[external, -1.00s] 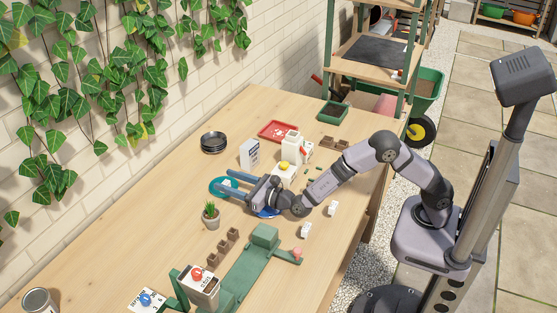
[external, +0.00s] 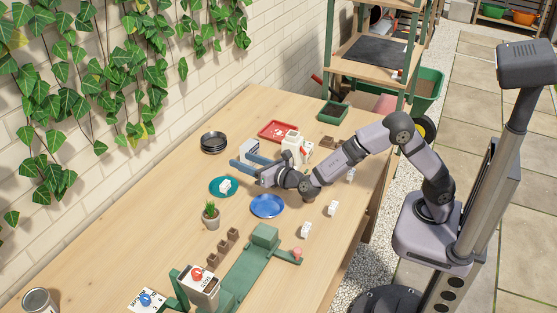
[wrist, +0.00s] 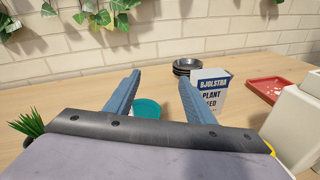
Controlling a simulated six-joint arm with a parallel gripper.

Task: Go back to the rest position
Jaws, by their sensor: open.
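My gripper (external: 246,165) is open and empty, held above the table (external: 150,215) with its two blue fingers pointing towards the brick wall. A blue saucer (external: 267,207) lies bare, below my wrist. In the wrist view the teal saucer (wrist: 147,106) is partly hidden by the left finger.
A plant feed box (wrist: 211,88) stands close beside my fingers, by stacked black saucers (external: 213,142). A red tray (external: 278,131) and white jug (external: 293,146) are behind. A potted plant (external: 211,214), brown pots (external: 228,239) and a green press (external: 250,265) stand nearer the front.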

